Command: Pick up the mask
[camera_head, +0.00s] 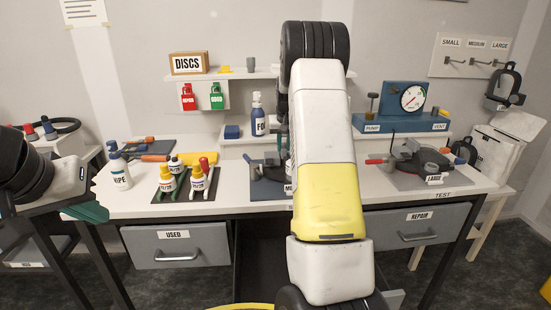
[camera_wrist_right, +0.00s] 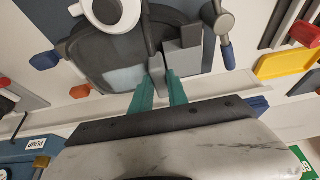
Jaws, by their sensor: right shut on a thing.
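The mask (camera_wrist_right: 95,58), dark grey with a white ring and a pale window, lies over the dark blue mat in the right wrist view. In the head view, a dark part of it (camera_head: 271,160) shows beside my raised right arm, which hides the rest. My right gripper (camera_wrist_right: 160,82) has its green fingers closed on a grey part at the mask's edge. I cannot tell whether the mask is lifted off the mat. My left gripper (camera_head: 90,212) is at the far left, off the bench; its finger opening cannot be made out.
White and blue bottles stand left on the bench, including one labelled PIPE (camera_head: 121,172). Two small bottles (camera_head: 167,179) stand on a dark mat. Another dark mask-like item (camera_head: 412,158) lies on the TEST mat. A pump box with a gauge (camera_head: 402,122) stands at the back right.

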